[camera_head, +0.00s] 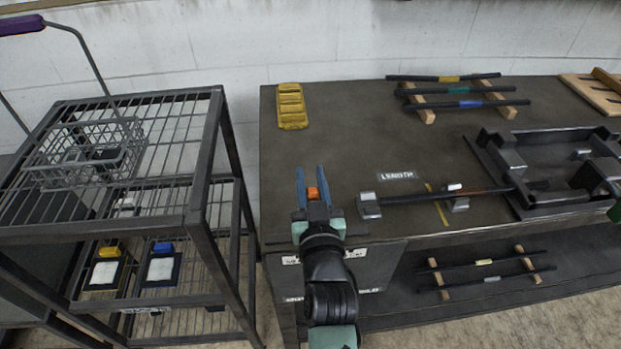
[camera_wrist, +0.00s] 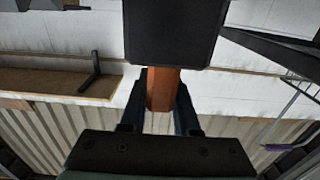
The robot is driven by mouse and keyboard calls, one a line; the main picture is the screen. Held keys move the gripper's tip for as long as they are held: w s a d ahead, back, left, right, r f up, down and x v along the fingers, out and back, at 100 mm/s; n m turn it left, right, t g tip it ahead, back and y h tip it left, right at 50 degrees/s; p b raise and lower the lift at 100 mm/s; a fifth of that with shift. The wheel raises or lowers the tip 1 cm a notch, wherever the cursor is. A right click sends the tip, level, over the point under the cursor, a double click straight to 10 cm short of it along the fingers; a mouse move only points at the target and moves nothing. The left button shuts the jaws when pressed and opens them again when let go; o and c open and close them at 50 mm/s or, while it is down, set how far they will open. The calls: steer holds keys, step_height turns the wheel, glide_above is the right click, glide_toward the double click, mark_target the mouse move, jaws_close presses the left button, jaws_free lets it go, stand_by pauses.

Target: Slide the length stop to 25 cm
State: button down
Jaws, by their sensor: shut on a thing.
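The length gauge (camera_head: 410,198) is a dark bar on the bench beside a LENGTH label (camera_head: 397,175). A grey block (camera_head: 369,206) sits at its left end. Another grey block with a white top (camera_head: 456,204) sits along it, near a yellow stripe (camera_head: 438,206). I cannot tell which block is the length stop, and no scale is readable. My gripper (camera_head: 313,181) is left of the gauge, apart from it. Its blue fingers are shut on an orange handle (camera_head: 313,193). In the wrist view, the orange handle (camera_wrist: 162,90) joins a black block (camera_wrist: 170,30).
A yellow tray (camera_head: 291,106) lies at the bench's back left. Racks of dark rods stand at the back (camera_head: 458,90) and on the lower shelf (camera_head: 484,271). A dark metal fixture (camera_head: 548,205) is at right. A wire cart (camera_head: 150,100) stands left. The bench between tray and label is clear.

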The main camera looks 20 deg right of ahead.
steer(key=shift+a, duration=0.2)
steer(key=c, duration=0.6)
jaws_free()
steer(key=shift+c, duration=0.2)
steer(key=b+v, duration=0.1)
steer(key=v, duration=1.2)
steer(key=shift+w, duration=0.1)
